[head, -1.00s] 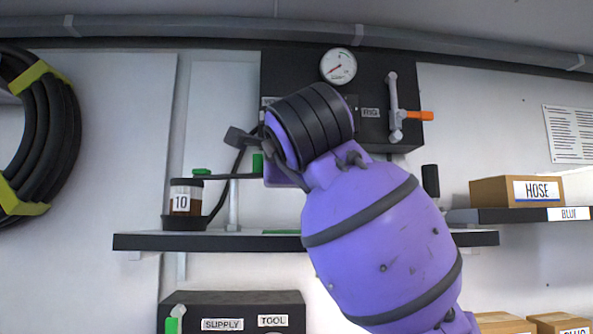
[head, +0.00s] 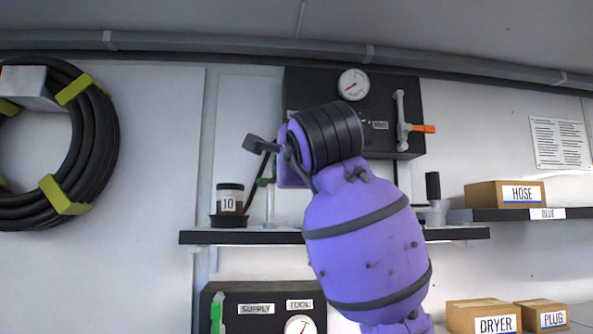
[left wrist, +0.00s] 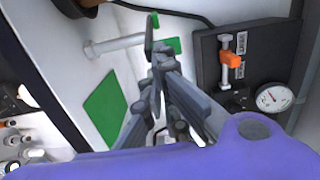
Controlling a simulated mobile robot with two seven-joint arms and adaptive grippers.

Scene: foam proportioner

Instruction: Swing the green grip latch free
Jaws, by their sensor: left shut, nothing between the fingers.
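A small green piece (head: 265,181), which looks like the grip latch, sits at the top of a pale post (head: 270,208) above the dark shelf. In the left wrist view green parts (left wrist: 173,46) show at the end of a pale post (left wrist: 112,46), close to my fingertips. My left gripper (head: 257,144) is shut and empty, just above and left of the green piece in the head view. In the left wrist view its dark fingers (left wrist: 151,50) are closed together beside the green parts; contact cannot be told. The purple arm hides some of the latch area. My right gripper is not in view.
A jar marked 10 (head: 229,200) stands on the dark shelf (head: 235,238) left of the post. A black panel with a gauge (head: 353,84) and an orange-handled valve (head: 423,129) is behind my arm. A green pad (left wrist: 105,108) lies nearby.

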